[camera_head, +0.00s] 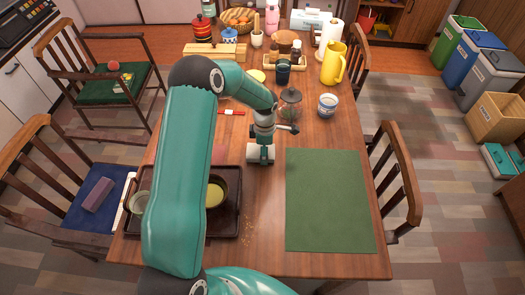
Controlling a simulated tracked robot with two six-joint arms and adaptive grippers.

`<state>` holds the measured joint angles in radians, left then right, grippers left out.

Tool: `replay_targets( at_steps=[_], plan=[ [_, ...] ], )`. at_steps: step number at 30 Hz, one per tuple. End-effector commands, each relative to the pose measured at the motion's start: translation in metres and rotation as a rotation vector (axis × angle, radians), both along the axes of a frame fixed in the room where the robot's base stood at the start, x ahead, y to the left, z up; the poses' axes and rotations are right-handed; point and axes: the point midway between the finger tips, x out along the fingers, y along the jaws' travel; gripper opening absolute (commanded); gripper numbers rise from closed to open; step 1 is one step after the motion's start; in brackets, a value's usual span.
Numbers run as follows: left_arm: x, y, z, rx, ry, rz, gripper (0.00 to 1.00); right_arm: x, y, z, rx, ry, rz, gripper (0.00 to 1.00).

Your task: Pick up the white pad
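A narrow white strip (124,203) shows at the table's left edge, beside the dark tray (228,238). It may be the white pad; my arm and the tray leave little to check it by. My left arm rises from the bottom and bends over the middle of the table. Its wrist is above the wood, left of the green mat's far corner. My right gripper is not in view.
The dark tray holds a yellowish bowl (216,192) and a pale cup (139,202). A green mat (327,205) lies bare at right. A patterned cup (327,105), a yellow pitcher (334,63) and several jars crowd the far half. Chairs flank the table.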

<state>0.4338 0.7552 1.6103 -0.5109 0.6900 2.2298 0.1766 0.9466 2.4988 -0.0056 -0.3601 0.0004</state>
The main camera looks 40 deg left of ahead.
Motion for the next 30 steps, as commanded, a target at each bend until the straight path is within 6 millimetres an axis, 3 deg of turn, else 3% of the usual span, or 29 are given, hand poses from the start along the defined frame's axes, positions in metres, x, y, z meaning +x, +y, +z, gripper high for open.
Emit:
replay_targets(
  at_steps=[11,30],
  plan=[
    [0.001,0.0,0.034,0.002,-0.005,0.0,0.43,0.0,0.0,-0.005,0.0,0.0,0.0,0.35],
    [0.001,-0.001,0.164,0.002,-0.004,-0.002,0.43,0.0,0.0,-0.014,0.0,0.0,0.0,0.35]
  ],
)
